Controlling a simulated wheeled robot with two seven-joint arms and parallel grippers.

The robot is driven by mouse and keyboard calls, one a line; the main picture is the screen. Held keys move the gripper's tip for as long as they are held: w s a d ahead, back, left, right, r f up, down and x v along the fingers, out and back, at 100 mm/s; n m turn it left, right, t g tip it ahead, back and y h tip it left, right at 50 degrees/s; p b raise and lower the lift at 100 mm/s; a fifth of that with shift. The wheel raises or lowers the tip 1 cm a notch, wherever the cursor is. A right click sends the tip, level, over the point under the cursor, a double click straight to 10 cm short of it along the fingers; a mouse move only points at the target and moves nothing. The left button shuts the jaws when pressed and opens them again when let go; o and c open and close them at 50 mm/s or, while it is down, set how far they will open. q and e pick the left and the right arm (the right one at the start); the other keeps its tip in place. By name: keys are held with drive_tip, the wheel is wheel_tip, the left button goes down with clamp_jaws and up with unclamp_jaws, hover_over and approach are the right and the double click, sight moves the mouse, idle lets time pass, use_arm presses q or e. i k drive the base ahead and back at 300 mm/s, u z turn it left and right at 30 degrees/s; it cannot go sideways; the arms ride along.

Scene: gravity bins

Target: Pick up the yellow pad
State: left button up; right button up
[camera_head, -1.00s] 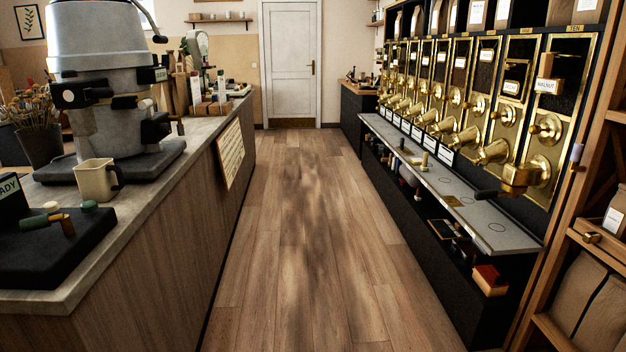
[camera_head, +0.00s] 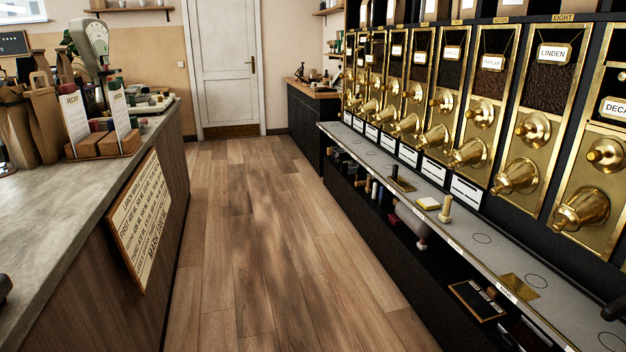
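A small yellow pad (camera_head: 429,203) lies on the grey ledge below the row of brass bins on the right. A pale wooden peg-shaped piece (camera_head: 446,210) stands upright just to its right.
The grey ledge (camera_head: 482,262) runs along the brass bins (camera_head: 522,178), above dark open shelving. A counter (camera_head: 60,206) with paper bags and a scale stands on the left. The wooden floor (camera_head: 262,255) between them is clear up to a white door (camera_head: 226,65).

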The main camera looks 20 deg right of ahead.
sight(445, 217)
drive_tip(key=z, duration=0.6)
drive_tip(key=i, duration=2.6)
drive_tip(key=z, duration=0.65)
